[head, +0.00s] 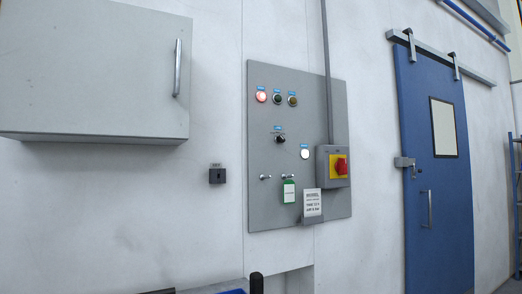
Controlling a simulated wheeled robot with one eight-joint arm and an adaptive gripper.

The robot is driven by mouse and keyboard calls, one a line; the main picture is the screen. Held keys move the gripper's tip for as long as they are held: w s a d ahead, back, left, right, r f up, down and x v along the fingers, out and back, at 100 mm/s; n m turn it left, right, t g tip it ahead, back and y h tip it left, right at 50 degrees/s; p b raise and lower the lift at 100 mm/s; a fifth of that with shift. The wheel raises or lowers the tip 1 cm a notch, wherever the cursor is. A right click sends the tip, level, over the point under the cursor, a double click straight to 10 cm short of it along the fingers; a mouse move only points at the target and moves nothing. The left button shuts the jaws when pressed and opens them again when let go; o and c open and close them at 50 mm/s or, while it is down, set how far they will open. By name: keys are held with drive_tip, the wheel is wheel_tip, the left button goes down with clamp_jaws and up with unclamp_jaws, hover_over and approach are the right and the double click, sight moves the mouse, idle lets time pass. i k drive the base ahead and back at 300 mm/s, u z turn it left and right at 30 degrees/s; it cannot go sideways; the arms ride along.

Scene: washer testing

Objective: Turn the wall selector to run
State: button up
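A grey control panel (322,108) is mounted on the white wall in the middle of the head view. A dark selector knob (280,138) sits on it below a row of round indicators, with a small blue label above it. The knob's pointing direction and the label's words are too small to read. A red rotary handle (341,166) on a yellow plate is on a grey box at the panel's right side. My gripper is not recognisable in this view.
A lit red lamp (261,96) and two dark indicators top the panel. A white round button (305,153), a green tag (289,192) and a white notice (312,203) are lower. A grey cabinet (95,70) juts out left. A blue door (435,160) stands right.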

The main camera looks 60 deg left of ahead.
sight(279, 138)
drive_tip(key=u, duration=2.4)
drive_tip(key=k, duration=1.25)
drive_tip(key=u, duration=0.25)
drive_tip(key=i, duration=1.75)
drive_tip(key=z, duration=0.2)
